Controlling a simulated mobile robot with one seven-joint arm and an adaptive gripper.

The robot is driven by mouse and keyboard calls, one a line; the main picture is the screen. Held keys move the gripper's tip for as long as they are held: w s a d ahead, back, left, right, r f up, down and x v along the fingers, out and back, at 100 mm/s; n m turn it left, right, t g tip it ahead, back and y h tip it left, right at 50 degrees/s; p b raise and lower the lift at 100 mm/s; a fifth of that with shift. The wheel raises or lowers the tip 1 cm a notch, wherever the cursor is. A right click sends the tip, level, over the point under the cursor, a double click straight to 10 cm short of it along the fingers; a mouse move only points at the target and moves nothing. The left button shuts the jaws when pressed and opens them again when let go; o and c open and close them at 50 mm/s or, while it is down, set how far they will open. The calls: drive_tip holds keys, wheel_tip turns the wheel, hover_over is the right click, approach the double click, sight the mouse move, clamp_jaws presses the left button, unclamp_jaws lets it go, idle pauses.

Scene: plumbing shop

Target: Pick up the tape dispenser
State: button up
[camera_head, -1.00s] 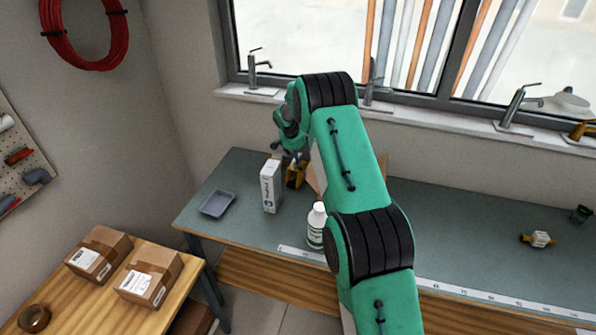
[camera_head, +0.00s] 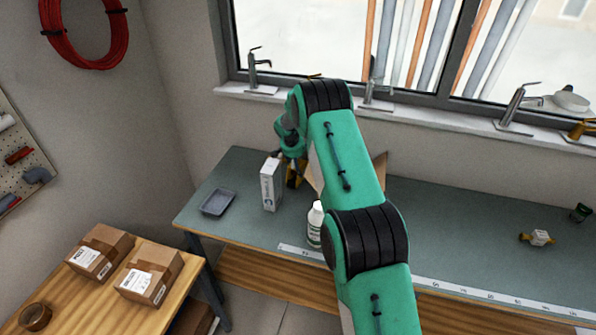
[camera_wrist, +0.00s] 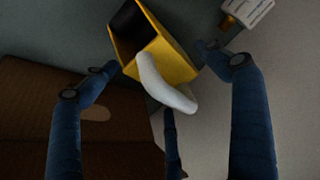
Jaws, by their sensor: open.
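The tape dispenser (camera_head: 294,178) looks yellow and black in the head view. It stands on the green-grey bench behind the white box and is partly hidden. In the wrist view the yellow and black dispenser (camera_wrist: 172,62) sits tilted between my fingers, with a curved white part toward the camera. My gripper (camera_wrist: 160,62) is open, with blue fingers on either side of it and a third finger below. I cannot tell whether any finger touches it. In the head view my gripper (camera_head: 286,157) is just above the dispenser, partly hidden by my arm.
A white box (camera_head: 270,185) stands close in front of the gripper. A white bottle (camera_head: 315,224) is nearer the front edge, and a grey tray (camera_head: 218,203) lies to the left. An open cardboard box (camera_wrist: 75,125) is close beside the fingers. The bench's right side is mostly clear.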

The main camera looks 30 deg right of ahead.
sight(291, 173)
drive_tip(key=shift+f, duration=1.35)
drive_tip(key=shift+x, duration=1.25)
drive_tip(key=shift+w, duration=0.1)
drive_tip(key=c, duration=1.6)
